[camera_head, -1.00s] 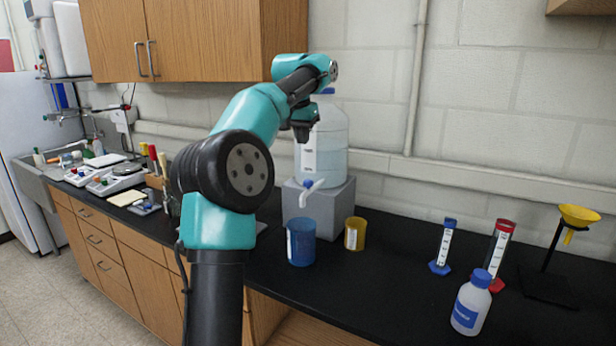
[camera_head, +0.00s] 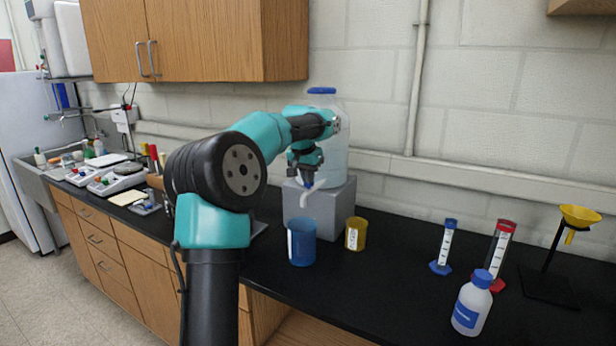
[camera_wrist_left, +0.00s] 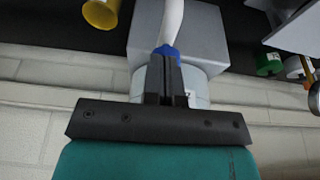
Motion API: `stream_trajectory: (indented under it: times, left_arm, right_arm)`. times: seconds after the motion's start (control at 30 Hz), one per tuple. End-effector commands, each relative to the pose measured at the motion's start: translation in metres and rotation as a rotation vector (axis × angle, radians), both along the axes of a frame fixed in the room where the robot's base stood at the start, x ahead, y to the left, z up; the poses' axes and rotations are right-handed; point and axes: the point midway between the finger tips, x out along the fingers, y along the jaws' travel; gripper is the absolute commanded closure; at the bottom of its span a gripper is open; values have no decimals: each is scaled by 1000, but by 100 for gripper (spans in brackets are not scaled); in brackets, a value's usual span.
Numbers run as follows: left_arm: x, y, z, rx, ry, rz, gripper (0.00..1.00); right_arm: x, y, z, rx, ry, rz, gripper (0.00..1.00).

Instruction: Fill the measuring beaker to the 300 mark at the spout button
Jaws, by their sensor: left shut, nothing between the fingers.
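A blue beaker (camera_head: 302,246) with a white scale strip stands on the black counter, in front of the grey block and near the spout; its fill level is not readable. A clear water jug (camera_head: 335,140) stands on the block, partly hidden by my left arm. Its white spout (camera_head: 306,199) points down toward the beaker; the spout also shows in the left wrist view (camera_wrist_left: 172,20). My left gripper (camera_head: 308,182) is shut and empty, fingertips down at the blue spout button (camera_wrist_left: 165,50). They look to be touching or nearly touching it. My right gripper is not in view.
A yellow beaker (camera_head: 356,236) stands right of the blue one. Further right are a blue-based cylinder (camera_head: 445,248), a red-topped cylinder (camera_head: 500,250), a white bottle (camera_head: 471,305) and a yellow funnel on a stand (camera_head: 580,215). Scales (camera_head: 120,178) stand at the left.

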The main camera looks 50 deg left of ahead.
Motion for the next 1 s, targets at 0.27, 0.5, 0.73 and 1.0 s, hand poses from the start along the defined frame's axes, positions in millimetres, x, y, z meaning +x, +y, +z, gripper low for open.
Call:
stream_trajectory:
  times: [0.27, 0.5, 0.73, 1.0]
  left_arm:
    - [0, 0, 0, 0, 0, 0, 100]
    - [0, 0, -18, -1, 1, 1, 100]
    - [0, 0, -19, -1, 2, 1, 100]
    - [0, 0, -19, -1, 3, 0, 100]
  right_arm:
    - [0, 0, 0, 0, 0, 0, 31]
    - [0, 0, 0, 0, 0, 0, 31]
    - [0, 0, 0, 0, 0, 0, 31]
    - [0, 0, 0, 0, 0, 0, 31]
